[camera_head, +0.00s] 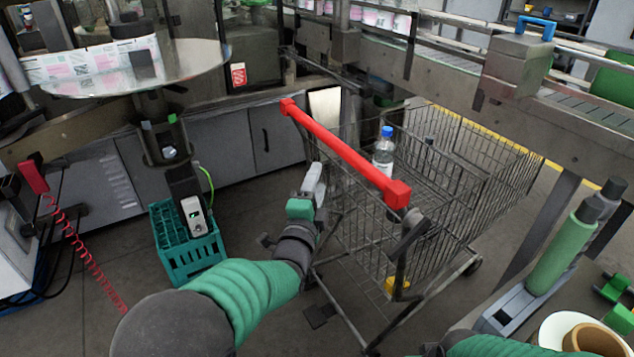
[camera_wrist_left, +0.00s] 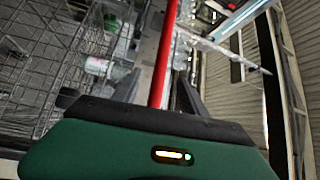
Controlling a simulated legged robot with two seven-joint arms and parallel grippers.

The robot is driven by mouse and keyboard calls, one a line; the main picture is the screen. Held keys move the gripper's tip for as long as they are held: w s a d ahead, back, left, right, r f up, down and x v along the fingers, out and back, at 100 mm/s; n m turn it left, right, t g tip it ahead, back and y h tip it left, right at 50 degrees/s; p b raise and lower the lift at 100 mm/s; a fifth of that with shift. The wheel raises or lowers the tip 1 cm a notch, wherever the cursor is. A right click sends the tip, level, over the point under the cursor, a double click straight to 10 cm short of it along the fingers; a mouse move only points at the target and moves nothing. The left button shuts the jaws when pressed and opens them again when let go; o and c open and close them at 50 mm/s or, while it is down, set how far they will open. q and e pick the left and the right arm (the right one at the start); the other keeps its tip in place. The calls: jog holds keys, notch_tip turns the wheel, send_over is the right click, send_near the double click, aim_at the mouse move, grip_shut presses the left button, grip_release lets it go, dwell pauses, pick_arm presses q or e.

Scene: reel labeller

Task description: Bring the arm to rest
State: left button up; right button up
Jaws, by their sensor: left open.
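My left gripper (camera_head: 312,190) is open, just left of the shopping cart in the head view, with its fingers pointing up and away. The wire cart (camera_head: 470,180) has a red handle bar (camera_head: 345,152) that runs above and to the right of the gripper. In the left wrist view the open fingers (camera_wrist_left: 160,88) stand apart, and the red bar (camera_wrist_left: 168,50) shows in the gap between them. Nothing looks held; whether they touch the bar cannot be told. A clear bottle with a blue cap (camera_head: 384,150) stands upright in the cart. My right gripper is not seen.
A teal crate (camera_head: 187,240) stands on the floor at left, below a round reel plate (camera_head: 135,68). A conveyor (camera_head: 570,105) runs behind and right of the cart. A green bottle (camera_head: 565,248) and tape roll (camera_head: 592,340) are at lower right. Floor between crate and cart is open.

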pick_arm(q)
jog(key=s+a+f+n+g+y, duration=0.3)
jog(key=s+a+f+n+g, duration=0.6)
jog(key=a+f, duration=0.4)
jog(key=s+a+f+n+g, duration=0.2)
jog(key=s+f+n, duration=0.15)
jog(key=s, duration=0.35)
jog(key=s+a+f+n+g+y, duration=0.1)
jog(key=s+a+f+n+g, duration=0.2)
jog(key=s, duration=0.5)
jog(key=s+a+f+n+g, duration=0.1)
jog(key=s+f+n+g, duration=0.2)
jog(key=s, duration=0.4)
notch_tip(320, 180, up, 20)
jog(key=s+p, duration=0.1)
jog(key=p, duration=2)
jog(key=shift+s+d+t, duration=0.15)
jog(key=shift+s+t, duration=0.1)
jog(key=shift+t, duration=0.05)
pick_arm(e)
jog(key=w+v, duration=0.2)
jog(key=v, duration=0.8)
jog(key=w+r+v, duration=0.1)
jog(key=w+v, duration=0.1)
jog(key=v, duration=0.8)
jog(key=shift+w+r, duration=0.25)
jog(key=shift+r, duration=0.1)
pick_arm(q)
jog(key=shift+n, duration=0.25)
